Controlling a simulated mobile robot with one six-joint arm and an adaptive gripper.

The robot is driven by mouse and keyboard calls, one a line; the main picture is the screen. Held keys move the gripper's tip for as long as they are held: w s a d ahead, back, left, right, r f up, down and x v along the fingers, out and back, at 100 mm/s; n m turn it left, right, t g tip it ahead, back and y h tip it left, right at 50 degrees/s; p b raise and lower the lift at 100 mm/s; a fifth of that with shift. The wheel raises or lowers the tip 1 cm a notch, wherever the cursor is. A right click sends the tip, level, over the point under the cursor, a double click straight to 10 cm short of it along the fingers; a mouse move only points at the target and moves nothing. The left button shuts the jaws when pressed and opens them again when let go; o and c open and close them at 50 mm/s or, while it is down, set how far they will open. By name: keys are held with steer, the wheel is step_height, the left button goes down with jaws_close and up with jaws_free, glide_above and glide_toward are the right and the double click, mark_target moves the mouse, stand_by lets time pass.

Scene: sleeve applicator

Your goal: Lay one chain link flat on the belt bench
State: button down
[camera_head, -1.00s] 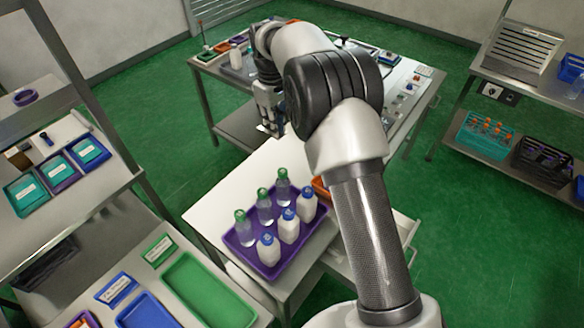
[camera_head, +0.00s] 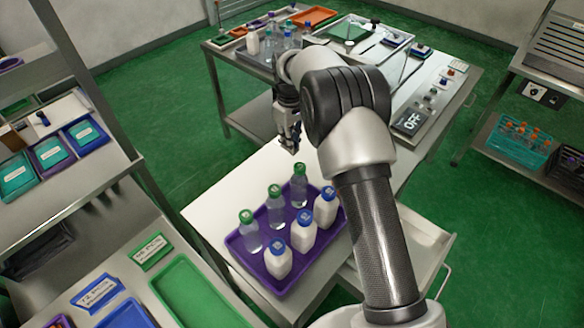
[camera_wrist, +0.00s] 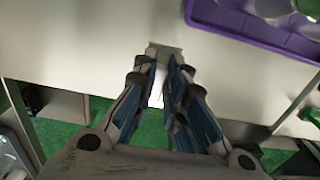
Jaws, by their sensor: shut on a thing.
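My gripper (camera_head: 291,146) is above the far end of a white-topped table (camera_head: 215,195), pointing down. In the wrist view my gripper (camera_wrist: 162,62) has its fingertips close together on a small grey piece (camera_wrist: 165,47), seen against the white top. The piece is mostly hidden by the fingers; I cannot make out its shape well enough to confirm it is a chain link. No other chain link can be made out. I cannot tell from labels which table is the belt bench.
A purple tray (camera_head: 236,242) with green- and blue-capped bottles stands on the white top; it also shows in the wrist view (camera_wrist: 240,27). The white top left of this tray is bare. Behind is a bench with bottles, trays and an OFF panel (camera_head: 411,122). Shelves flank both sides.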

mark_target(290, 170)
step_height(290, 170, down, 10)
steer(key=shift+f+b, duration=0.1)
steer(key=shift+b, duration=0.95)
steer(key=shift+f, duration=0.15)
steer(key=c, duration=1.6)
jaws_free()
steer(key=shift+c, duration=0.2)
step_height(290, 170, up, 12)
steer(key=p, duration=0.3)
steer(key=shift+r, duration=0.25)
